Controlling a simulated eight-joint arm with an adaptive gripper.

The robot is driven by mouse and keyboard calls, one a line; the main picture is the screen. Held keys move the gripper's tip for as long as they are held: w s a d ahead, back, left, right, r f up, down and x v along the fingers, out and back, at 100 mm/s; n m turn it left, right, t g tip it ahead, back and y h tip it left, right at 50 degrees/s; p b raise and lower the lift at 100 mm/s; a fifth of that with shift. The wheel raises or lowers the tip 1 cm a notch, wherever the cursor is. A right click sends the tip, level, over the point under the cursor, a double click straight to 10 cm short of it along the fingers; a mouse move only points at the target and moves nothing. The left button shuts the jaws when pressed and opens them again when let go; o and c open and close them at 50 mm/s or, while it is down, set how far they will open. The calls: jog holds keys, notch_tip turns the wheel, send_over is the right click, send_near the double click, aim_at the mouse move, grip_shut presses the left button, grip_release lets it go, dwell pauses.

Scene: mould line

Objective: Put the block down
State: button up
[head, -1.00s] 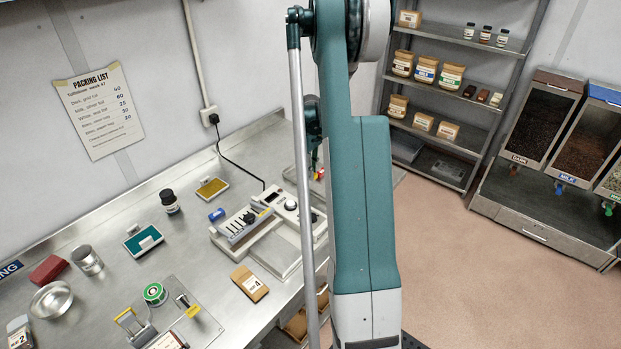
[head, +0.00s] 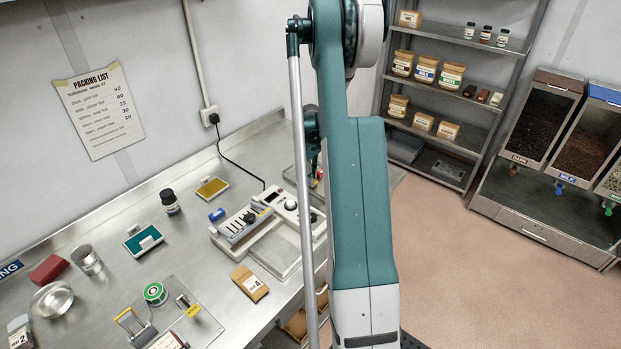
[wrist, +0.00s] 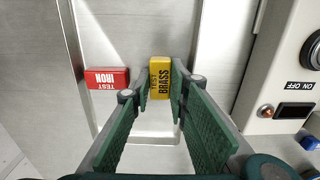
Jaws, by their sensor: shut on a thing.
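My gripper (wrist: 161,98) is shut on a yellow block (wrist: 160,75) marked TEST BRASS, seen in the wrist view. The block sits between the tips of the green finger pads. A pale metal surface lies beyond it; I cannot tell whether the block touches that surface. A red block (wrist: 107,78) marked TEST IRON lies to the left, apart from the yellow one. In the head view my arm hides most of the gripper and the spot around it.
A pale control box with an ON OFF switch (wrist: 294,110) stands right of my gripper in the wrist view. In the head view, a scale-like machine (head: 245,225) and a packet (head: 250,283) stand on the steel bench (head: 185,250). Shelves (head: 470,95) are at the back.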

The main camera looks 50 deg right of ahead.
jog(key=shift+f, duration=0.15)
jog(key=o, duration=0.8)
notch_tip(320, 180, up, 12)
jog(key=shift+r, duration=0.2)
dwell(0.4)
dwell(0.5)
